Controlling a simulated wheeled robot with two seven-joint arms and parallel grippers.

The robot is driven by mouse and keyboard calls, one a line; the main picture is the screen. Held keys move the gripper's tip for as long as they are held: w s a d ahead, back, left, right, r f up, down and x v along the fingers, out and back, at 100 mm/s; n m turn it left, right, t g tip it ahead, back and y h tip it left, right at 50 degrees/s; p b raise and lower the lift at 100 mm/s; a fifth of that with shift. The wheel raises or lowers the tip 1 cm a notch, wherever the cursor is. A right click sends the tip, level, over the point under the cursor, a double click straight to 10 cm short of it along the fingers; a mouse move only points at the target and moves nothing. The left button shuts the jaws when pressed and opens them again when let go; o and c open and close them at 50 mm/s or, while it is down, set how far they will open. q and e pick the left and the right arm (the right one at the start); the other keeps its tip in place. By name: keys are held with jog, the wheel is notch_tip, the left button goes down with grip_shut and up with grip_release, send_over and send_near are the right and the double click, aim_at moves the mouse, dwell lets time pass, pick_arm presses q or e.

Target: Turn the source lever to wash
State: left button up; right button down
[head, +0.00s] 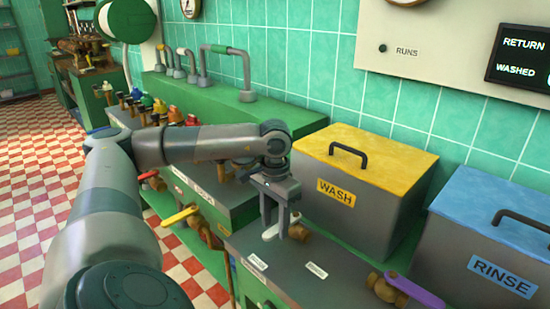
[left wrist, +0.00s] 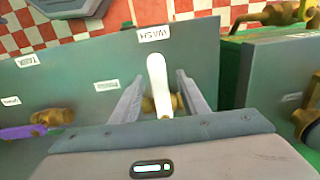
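The source lever (left wrist: 158,82) is a white handle on a brass valve, set on the grey counter panel. In the left wrist view it points straight at the WASH label (left wrist: 154,34). My left gripper (left wrist: 159,76) is over the lever, with one finger on each side and a visible gap to the handle on both sides. The fingers look open. In the head view, my left gripper (head: 281,222) partly hides the lever (head: 271,233) and its brass valve. My right gripper is in neither view.
A yellow-lidded WASH tank (head: 400,158) stands right behind the gripper, with a blue-lidded RINSE tank (head: 500,210) further right. A purple lever (head: 414,290) and a yellow lever (head: 180,216) are on neighbouring valves. More labels (left wrist: 106,86) lie left of the lever in the wrist view.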

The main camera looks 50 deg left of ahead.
pick_arm(q)
notch_tip(320, 180, up, 17)
jog(key=p, duration=0.2)
jog(key=shift+r, duration=0.15)
pick_arm(e)
notch_tip(320, 180, down, 7)
jog(key=shift+s+d, duration=0.15)
jog(key=shift+s, duration=0.05)
pick_arm(q)
jog(key=shift+p, duration=0.3)
dwell(0.4)
notch_tip(320, 180, up, 6)
jog(key=p, duration=0.6)
send_over(275, 229)
jog(key=shift+r+p, duration=2.05)
jog(key=shift+r, duration=0.05)
pick_arm(e)
jog(key=shift+w+a+f+n+t+y, duration=0.1)
jog(key=shift+w+a+f+t+y, duration=0.15)
jog(key=shift+a+t, duration=0.55)
jog(key=shift+w+a+f+n+t+y, duration=0.1)
jog(key=shift+w+a+f+t+y, duration=0.2)
jog(key=shift+a+t, duration=0.45)
jog(key=shift+w+a+f+n+t+y, duration=0.1)
jog(key=shift+w+a+f+t+y, duration=0.15)
jog(key=shift+a+t, duration=0.55)
